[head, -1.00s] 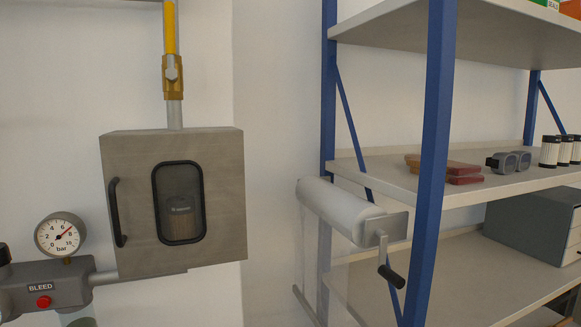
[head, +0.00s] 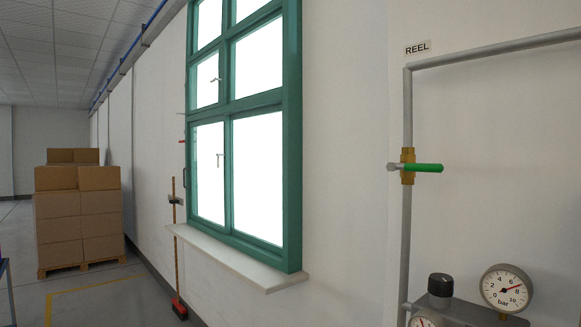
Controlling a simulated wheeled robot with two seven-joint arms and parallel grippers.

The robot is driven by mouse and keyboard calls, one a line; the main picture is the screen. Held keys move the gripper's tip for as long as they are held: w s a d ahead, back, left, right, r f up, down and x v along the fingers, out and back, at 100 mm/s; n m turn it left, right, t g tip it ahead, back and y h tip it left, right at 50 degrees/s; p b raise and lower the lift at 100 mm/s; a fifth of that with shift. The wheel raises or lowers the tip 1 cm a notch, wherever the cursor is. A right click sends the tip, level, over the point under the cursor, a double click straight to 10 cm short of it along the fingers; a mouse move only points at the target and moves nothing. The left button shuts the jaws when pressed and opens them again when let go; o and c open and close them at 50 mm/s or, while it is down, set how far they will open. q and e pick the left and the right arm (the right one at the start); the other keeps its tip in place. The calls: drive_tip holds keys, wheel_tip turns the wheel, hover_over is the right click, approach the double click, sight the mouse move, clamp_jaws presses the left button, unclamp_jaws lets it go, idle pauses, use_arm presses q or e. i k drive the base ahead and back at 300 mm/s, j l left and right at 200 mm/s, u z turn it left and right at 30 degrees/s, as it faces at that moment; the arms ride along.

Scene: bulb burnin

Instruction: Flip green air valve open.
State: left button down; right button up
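The green air valve (head: 424,168) is on a vertical grey pipe at the right of the head view, below a sign reading REEL. Its green lever points sideways to the right, across the pipe, from a brass body (head: 407,166). Neither of my grippers shows in the head view.
A round bar gauge (head: 506,288) and a dark-topped regulator (head: 440,287) sit at the lower right. A green-framed window (head: 236,240) with a protruding sill (head: 235,262) is in the middle. Stacked boxes (head: 78,215) on a pallet and a broom (head: 174,245) stand further left.

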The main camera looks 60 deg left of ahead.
sight(391, 166)
drive_tip(key=u, duration=1.35)
